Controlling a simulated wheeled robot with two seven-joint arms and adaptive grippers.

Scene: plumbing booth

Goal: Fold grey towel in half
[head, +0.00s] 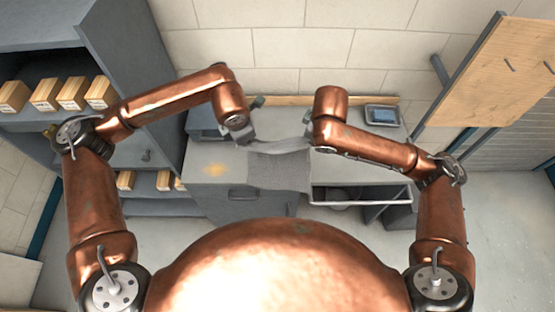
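The grey towel (278,172) lies on the grey worktop (216,160) and its front part reaches the worktop's front edge. Its back edge is raised in a band stretched between my two grippers. My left gripper (247,136) is at the towel's back left corner; its fingers are small and I cannot tell how far they are closed. My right gripper (309,138) is at the back right corner, mostly hidden behind my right arm's end link.
A blue-grey box (203,122) stands at the worktop's back left. A shelf with several cardboard boxes (45,94) is at the left. A wooden board (495,70) stands at the right. A metal rail (360,203) projects below the worktop's front.

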